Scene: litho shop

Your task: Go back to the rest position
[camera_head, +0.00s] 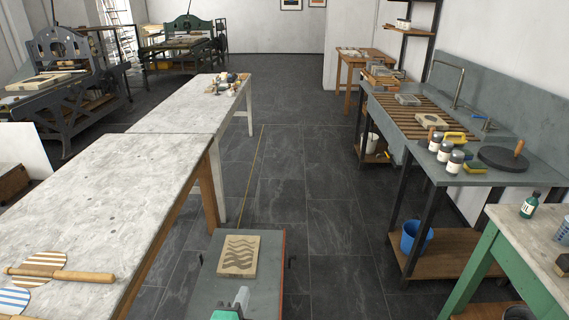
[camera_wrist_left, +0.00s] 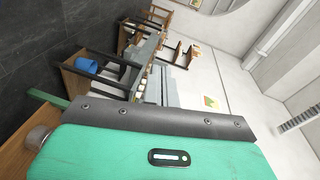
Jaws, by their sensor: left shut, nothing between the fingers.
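My left gripper (camera_head: 238,301) shows at the bottom middle of the head view, a small green and pale grey shape partly cut off by the frame edge. It is shut and holds nothing. It is over the near end of a narrow grey-topped cart (camera_head: 202,288), close to a tan block with dark wavy stripes (camera_head: 238,256), but apart from it. In the left wrist view, a green body with a bolted grey strip (camera_wrist_left: 160,122) fills the lower part, and the room appears turned sideways. My right gripper is in neither view.
A long pale table (camera_head: 110,180) stands left, with a wooden rolling pin (camera_head: 62,275) on it. Right are a grey sink bench (camera_head: 470,178) with bottles and a green-legged table (camera_head: 530,240). A blue bucket (camera_head: 415,237) sits on a low shelf. The dark floor (camera_head: 315,200) between is clear.

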